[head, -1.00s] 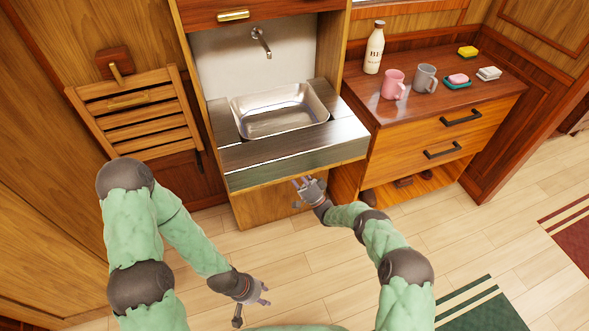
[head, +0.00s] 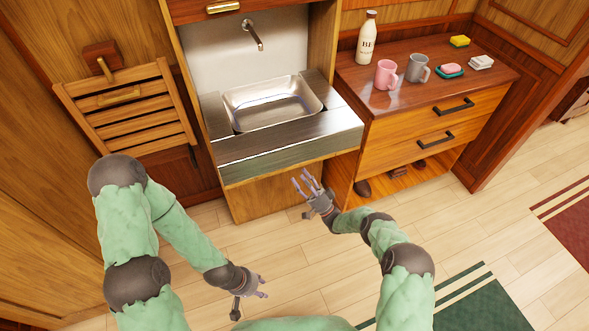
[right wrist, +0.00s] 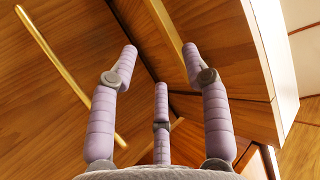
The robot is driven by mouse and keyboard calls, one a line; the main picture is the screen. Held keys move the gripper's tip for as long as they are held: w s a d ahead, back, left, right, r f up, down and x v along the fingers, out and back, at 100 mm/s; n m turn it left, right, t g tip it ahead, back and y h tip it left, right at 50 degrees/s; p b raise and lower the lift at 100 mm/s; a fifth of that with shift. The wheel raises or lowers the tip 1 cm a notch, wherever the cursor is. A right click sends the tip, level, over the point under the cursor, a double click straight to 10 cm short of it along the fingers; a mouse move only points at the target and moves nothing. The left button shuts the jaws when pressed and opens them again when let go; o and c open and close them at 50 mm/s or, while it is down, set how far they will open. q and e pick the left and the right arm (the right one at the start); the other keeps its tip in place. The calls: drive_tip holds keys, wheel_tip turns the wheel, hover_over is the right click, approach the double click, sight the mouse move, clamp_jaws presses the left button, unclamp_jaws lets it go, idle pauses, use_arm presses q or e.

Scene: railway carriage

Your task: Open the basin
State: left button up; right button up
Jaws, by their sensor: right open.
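The metal basin (head: 271,103) sits in a dark grey counter (head: 285,157) inside a wooden cabinet, below a tap (head: 252,34). The basin is down, level and uncovered. My right gripper (head: 307,183) is open and empty, with fingers spread, just below and in front of the counter's front edge. Its three fingers (right wrist: 160,75) show in the right wrist view, with nothing between them. My left gripper (head: 262,287) hangs low over the floor, away from the basin; its finger opening is unclear.
A wooden dresser (head: 430,75) stands to the right, bearing a bottle (head: 367,40), a pink mug (head: 385,74), a grey mug (head: 417,68), soap and sponges. A folded slatted seat (head: 128,108) is on the left wall. A brass bar (right wrist: 70,75) shows in the right wrist view.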

drive_tip(key=shift+v, duration=1.3)
drive_tip(key=w+f+m+h+p, duration=0.25)
drive_tip(key=w+h, duration=0.25)
drive_tip(key=h, duration=0.5)
drive_tip(key=s+d+f+g+h+p, duration=0.1)
drive_tip(key=s+f+g+h+p, duration=0.1)
drive_tip(key=s+f+g+h, duration=0.25)
drive_tip(key=s+r+n+g+p, duration=0.1)
drive_tip(key=s+g, duration=0.5)
drive_tip(key=s, duration=1.1)
drive_tip(key=s+r+n+g+p, duration=0.2)
drive_tip(key=s+r+g, duration=0.3)
drive_tip(key=s, duration=1.2)
drive_tip(key=shift+n+g+h, duration=0.45)
drive_tip(key=shift+n+g, duration=0.2)
drive_tip(key=shift+g, duration=0.1)
